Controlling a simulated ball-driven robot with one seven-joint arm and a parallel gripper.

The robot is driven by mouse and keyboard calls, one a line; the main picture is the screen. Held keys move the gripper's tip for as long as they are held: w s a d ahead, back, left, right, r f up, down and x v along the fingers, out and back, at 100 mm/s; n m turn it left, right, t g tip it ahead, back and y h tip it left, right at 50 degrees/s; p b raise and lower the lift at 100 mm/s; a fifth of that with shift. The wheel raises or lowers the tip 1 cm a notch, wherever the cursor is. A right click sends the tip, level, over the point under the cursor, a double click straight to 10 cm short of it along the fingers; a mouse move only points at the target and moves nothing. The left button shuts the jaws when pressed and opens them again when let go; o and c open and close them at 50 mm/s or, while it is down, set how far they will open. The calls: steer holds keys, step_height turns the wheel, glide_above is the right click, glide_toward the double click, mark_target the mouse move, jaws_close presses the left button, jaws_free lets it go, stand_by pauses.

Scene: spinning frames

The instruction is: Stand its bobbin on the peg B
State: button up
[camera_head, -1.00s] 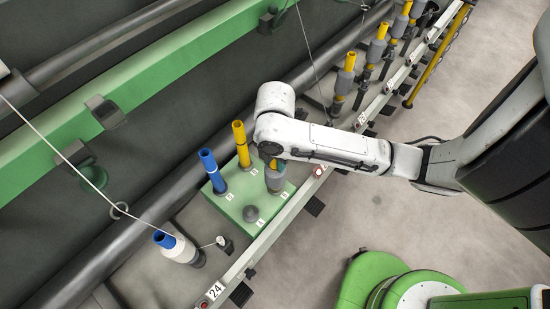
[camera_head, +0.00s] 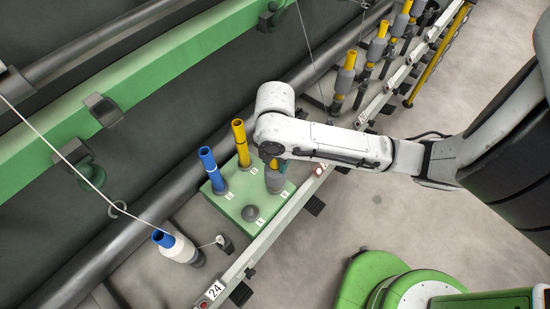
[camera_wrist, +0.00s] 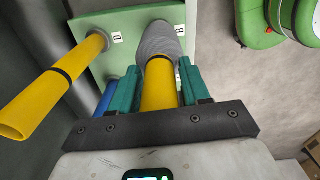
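The bobbin, a yellow tube with grey yarn (camera_wrist: 160,42), stands upright at the spot labelled B on the green peg board (camera_wrist: 98,22). In the head view the bobbin (camera_head: 275,182) is at the board's right corner, below my wrist. My gripper (camera_wrist: 160,88) has its green fingers on both sides of the yellow tube, seemingly touching it. Peg B itself is hidden by the bobbin. I cannot tell whether the bobbin's foot rests fully on the board (camera_head: 232,208).
A bare yellow tube (camera_head: 240,143) and a blue tube (camera_head: 212,170) stand on the board, close by. A low grey peg (camera_head: 250,213) is empty. A white-wound blue bobbin (camera_head: 178,247) stands at front left. A rail (camera_head: 270,235) runs along the near side.

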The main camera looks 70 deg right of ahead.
steer(key=shift+o, duration=1.4)
step_height(320, 180, up, 11)
steer(key=shift+f, duration=0.1)
stand_by(0.8)
